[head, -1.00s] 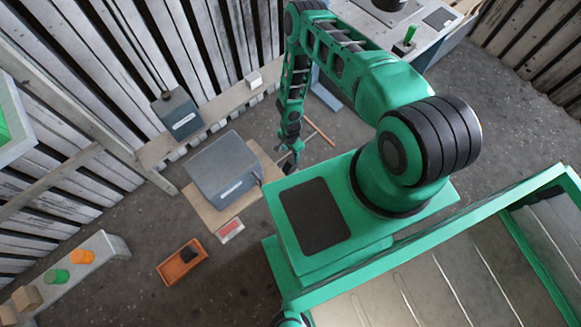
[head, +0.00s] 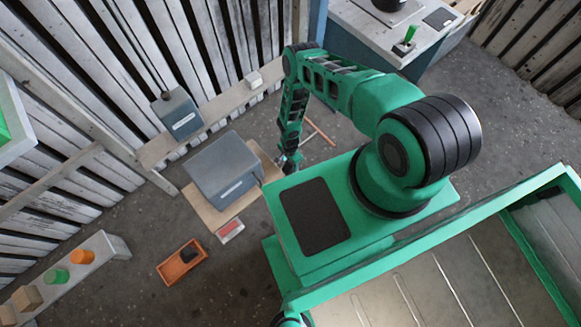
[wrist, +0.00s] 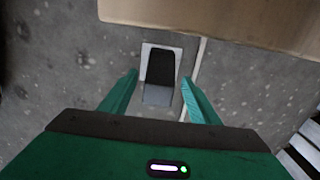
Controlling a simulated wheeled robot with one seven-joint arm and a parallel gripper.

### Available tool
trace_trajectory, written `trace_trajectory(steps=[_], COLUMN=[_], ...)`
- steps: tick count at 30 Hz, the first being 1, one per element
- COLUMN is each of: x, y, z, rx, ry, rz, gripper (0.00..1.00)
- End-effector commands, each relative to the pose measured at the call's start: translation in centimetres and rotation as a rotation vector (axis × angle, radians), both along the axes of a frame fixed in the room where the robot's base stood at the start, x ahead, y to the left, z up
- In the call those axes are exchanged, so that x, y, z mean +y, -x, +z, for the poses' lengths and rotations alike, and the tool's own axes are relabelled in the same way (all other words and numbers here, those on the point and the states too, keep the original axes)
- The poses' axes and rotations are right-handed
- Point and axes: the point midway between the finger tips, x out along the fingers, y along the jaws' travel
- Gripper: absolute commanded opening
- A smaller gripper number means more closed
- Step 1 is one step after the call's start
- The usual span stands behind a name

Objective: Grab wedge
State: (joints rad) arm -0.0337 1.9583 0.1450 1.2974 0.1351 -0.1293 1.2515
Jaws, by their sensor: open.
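The wedge (wrist: 160,68), a small block with a black top and a grey sloping face, sits on the floor in the wrist view, with a pale plate or patch around it. My gripper (wrist: 160,78) is open, its two green fingers to the left and right of the wedge in the picture, with nothing held. Whether the fingertips are down at its height I cannot tell. In the head view my gripper (head: 289,165) is low beside the grey housing box, partly hidden by my own base. I cannot make out the wedge there.
The grey housing box (head: 222,170) stands on a wooden board (head: 203,212); the board's edge also shows in the wrist view (wrist: 220,22). A thin strip (wrist: 196,70) lies right of the wedge. An orange tray (head: 170,272) with a dark item sits on open floor.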

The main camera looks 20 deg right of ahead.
Motion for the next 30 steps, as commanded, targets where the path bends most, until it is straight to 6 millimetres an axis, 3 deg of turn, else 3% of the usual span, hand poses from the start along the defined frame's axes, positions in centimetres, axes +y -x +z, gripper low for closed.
trace_trajectory(steps=[8,15,25,30], x=[0.0,0.0,0.0,0.0], y=[-0.1,-0.1,-0.2,-0.2], z=[-0.2,-0.2,0.0,1.2], rx=[0.0,-0.001,-0.002,-0.001], ry=[0.0,0.0,-0.001,0.0], rz=[0.0,0.0,0.0,0.0], gripper=[0.56,0.07,0.07,0.07])
